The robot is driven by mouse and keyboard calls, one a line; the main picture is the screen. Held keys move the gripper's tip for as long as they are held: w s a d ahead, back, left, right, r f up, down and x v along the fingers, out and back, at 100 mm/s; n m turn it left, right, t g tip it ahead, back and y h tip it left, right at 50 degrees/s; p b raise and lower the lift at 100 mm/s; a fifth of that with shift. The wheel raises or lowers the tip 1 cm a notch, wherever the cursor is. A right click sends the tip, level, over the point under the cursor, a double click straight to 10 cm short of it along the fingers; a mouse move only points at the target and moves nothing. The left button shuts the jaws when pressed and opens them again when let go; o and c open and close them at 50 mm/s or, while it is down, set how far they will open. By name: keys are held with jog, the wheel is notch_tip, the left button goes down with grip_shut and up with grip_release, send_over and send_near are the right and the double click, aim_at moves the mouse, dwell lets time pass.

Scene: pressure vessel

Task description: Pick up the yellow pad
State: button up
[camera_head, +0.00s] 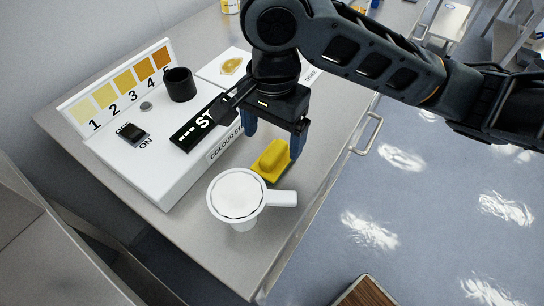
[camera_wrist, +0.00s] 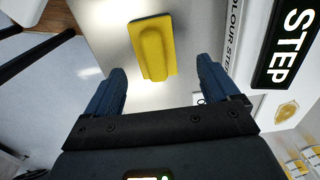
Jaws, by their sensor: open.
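The yellow pad (camera_head: 271,160) lies on the grey bench top, beside the front of the white colour-step box. It has a raised yellow ridge on top and a thin dark base. In the wrist view the yellow pad (camera_wrist: 153,48) lies beyond my fingertips, roughly centred between them. My gripper (camera_head: 273,146) is open and empty, with its two blue fingers pointing down close to the pad. In the head view the right finger overlaps the pad's right edge. In the wrist view my gripper (camera_wrist: 162,80) shows a clear gap between the fingers. I cannot tell whether a finger touches the pad.
A white handled cup (camera_head: 238,196) stands just in front of the pad. The white box (camera_head: 140,160) with a numbered colour chart (camera_head: 120,88), switch and black cup (camera_head: 180,85) is to the left. The bench edge with a metal handle (camera_head: 368,134) is to the right.

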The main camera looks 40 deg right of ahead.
aim_at(276, 149)
jog(key=shift+s+d+f, duration=0.1)
jog(key=shift+s+f, duration=0.05)
jog(key=shift+f, duration=0.9)
jog(key=shift+s+f, duration=0.1)
jog(key=shift+f, duration=0.95)
jog(key=c, duration=1.2)
jog(key=shift+o, duration=0.2)
jog(key=shift+r, duration=0.45)
notch_tip(276, 149, up, 3)
jog(key=s+d+r, duration=0.4)
jog(key=d+r, duration=0.3)
jog(key=d, duration=0.3)
jog(key=shift+s+d, duration=0.3)
jog(key=shift+d, duration=0.1)
